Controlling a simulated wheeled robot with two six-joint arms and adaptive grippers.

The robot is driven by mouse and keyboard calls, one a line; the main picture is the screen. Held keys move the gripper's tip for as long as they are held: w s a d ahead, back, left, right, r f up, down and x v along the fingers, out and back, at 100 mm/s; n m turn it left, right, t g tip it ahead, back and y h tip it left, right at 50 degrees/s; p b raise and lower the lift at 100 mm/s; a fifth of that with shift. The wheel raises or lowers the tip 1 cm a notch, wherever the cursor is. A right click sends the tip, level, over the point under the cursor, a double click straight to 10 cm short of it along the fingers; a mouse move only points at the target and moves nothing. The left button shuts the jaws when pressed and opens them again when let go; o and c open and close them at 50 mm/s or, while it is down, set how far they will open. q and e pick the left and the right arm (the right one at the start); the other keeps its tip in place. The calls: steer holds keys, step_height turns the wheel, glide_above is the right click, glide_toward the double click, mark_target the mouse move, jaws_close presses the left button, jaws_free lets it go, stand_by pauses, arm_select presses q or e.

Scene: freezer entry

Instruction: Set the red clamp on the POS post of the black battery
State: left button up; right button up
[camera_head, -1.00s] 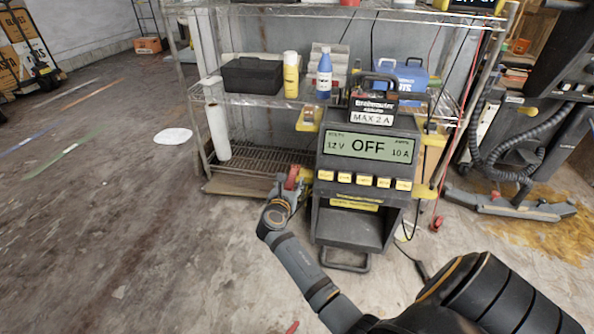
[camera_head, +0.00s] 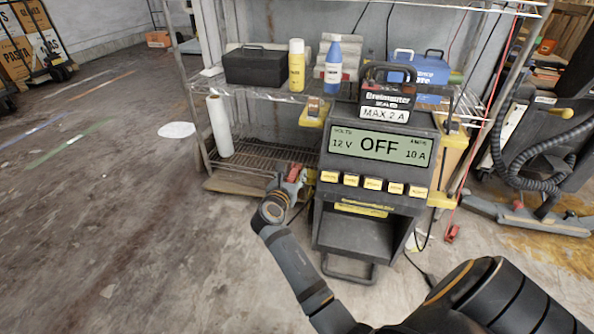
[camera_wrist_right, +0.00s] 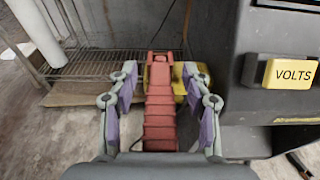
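The red clamp (camera_wrist_right: 160,105) is at the charger's left side, next to a yellow piece (camera_wrist_right: 178,78); it also shows in the head view (camera_head: 294,173). My right gripper (camera_wrist_right: 162,80) has a finger on either side of the clamp, with narrow gaps visible between pads and clamp. It looks open around it. A black battery (camera_head: 388,101) with a carrying handle and a "MAX 2 A" plate stands on the charger (camera_head: 330,180). Its posts are too small to tell apart. My left gripper is not in view.
The charger display (camera_head: 378,147) reads OFF, with yellow-labelled buttons below. A wire shelf (camera_head: 262,156) stands behind, holding a black case (camera_head: 254,66), bottles and a blue toolbox (camera_head: 417,67). A red-ended lead (camera_head: 452,233) hangs at right. The floor at left is mostly clear.

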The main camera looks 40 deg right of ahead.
jaws_close()
